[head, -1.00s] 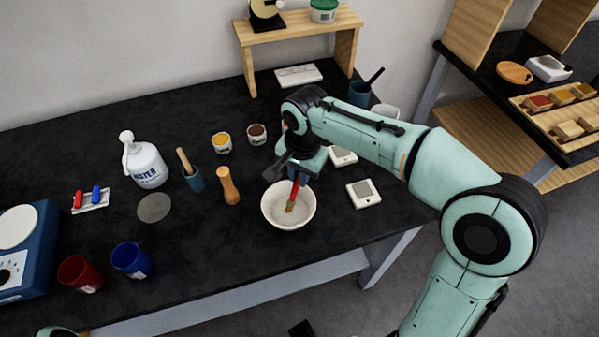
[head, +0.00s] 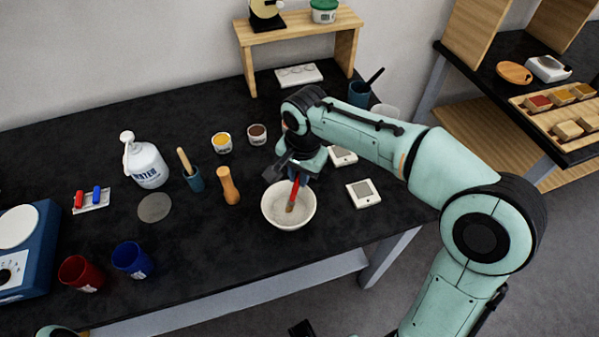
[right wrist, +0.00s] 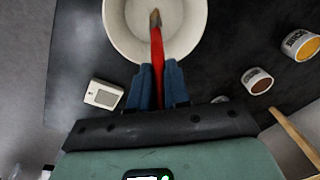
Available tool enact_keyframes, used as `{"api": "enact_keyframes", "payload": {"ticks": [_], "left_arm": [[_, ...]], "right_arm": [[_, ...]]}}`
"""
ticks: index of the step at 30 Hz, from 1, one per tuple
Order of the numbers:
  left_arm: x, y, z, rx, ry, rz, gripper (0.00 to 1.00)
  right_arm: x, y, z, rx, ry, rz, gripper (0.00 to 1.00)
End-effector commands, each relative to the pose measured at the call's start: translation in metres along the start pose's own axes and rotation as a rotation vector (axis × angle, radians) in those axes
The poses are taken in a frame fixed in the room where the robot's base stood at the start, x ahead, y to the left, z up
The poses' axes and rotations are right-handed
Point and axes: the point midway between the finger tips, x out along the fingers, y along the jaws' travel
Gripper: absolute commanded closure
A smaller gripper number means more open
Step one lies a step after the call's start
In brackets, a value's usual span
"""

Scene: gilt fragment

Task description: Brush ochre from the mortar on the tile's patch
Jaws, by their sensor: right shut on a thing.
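My right gripper (right wrist: 159,88) is shut on a red-handled brush (right wrist: 157,55), its blue fingers on either side of the handle. The brush (head: 294,194) points down, with its brown tip inside the white mortar (head: 268,213). The mortar is a round bowl, also seen in the right wrist view (right wrist: 112,28); its inside looks pale. One white tile with a grey patch (head: 363,201) lies right of the mortar. A similar tile (head: 343,162) behind it is partly hidden by my arm. I cannot tell which is the task's tile.
A wooden pestle (head: 228,186) stands left of the mortar. Yellow (head: 222,143) and brown (head: 257,135) pots stand behind. A water bottle (head: 148,165), red cup (head: 80,273) and blue cup (head: 132,260) are farther left. The front middle of the black table is clear.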

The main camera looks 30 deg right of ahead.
Motion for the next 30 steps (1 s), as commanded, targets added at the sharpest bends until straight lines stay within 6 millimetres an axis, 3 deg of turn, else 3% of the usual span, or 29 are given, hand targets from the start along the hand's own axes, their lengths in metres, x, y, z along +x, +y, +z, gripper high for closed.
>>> {"api": "enact_keyframes", "payload": {"ticks": [24, 30], "left_arm": [[-0.055, 0.023, -0.011, 0.009, 0.025, 0.009, 0.52], [-0.056, 0.024, -0.011, 0.009, 0.025, 0.009, 0.52]], "right_arm": [[-0.067, -0.006, -0.004, 0.0, 0.001, -0.003, 1.0], [-0.069, -0.006, -0.004, 0.0, 0.0, -0.002, 1.0]]}}
